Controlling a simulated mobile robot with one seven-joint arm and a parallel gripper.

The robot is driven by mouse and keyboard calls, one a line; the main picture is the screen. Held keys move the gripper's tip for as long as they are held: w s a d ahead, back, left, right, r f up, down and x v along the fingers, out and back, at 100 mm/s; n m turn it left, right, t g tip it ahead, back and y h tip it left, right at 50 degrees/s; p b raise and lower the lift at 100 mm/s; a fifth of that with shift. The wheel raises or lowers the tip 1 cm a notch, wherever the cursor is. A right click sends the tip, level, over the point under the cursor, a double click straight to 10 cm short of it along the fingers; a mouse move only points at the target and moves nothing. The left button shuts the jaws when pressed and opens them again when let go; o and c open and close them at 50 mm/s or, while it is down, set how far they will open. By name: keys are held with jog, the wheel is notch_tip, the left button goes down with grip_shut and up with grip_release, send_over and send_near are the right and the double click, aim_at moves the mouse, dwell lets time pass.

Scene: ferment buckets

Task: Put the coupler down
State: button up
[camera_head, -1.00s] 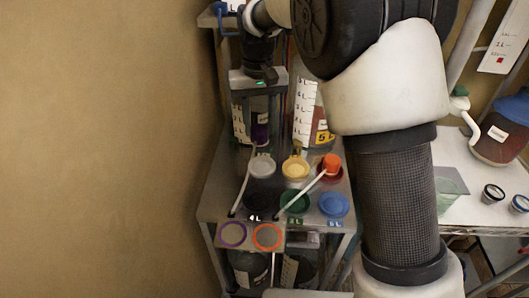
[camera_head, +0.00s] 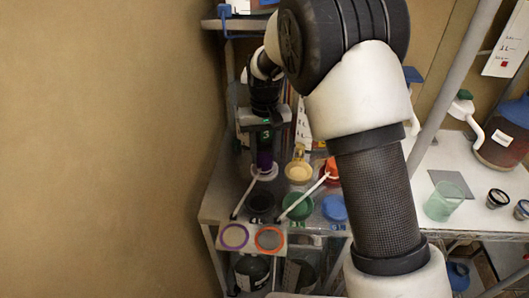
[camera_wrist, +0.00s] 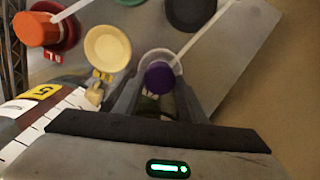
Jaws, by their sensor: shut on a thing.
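The coupler (camera_head: 264,160) has a purple lower end and a dark green upper part. My gripper (camera_head: 264,143) is shut around its upper part and holds it upright. In the wrist view the purple end of the coupler (camera_wrist: 159,77) shows between the fingers of my gripper (camera_wrist: 158,98). The purple end is over or inside a whitish round cup (camera_wrist: 161,62) on the metal shelf. I cannot tell whether it touches the cup's bottom. The cup's rim (camera_head: 264,174) also shows in the head view, just under the coupler.
A yellow dish (camera_head: 299,173), an orange cap (camera_head: 332,167), a black dish (camera_head: 261,203), a green one (camera_head: 298,205) and a blue one (camera_head: 334,208) stand close by. A white stick (camera_head: 244,196) leans from the cup. Purple and orange rings (camera_head: 268,238) lie in front.

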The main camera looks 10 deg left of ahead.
jog(key=shift+f, duration=0.2)
jog(key=o, duration=1.2)
jog(key=shift+c, duration=0.2)
jog(key=shift+r, duration=0.15)
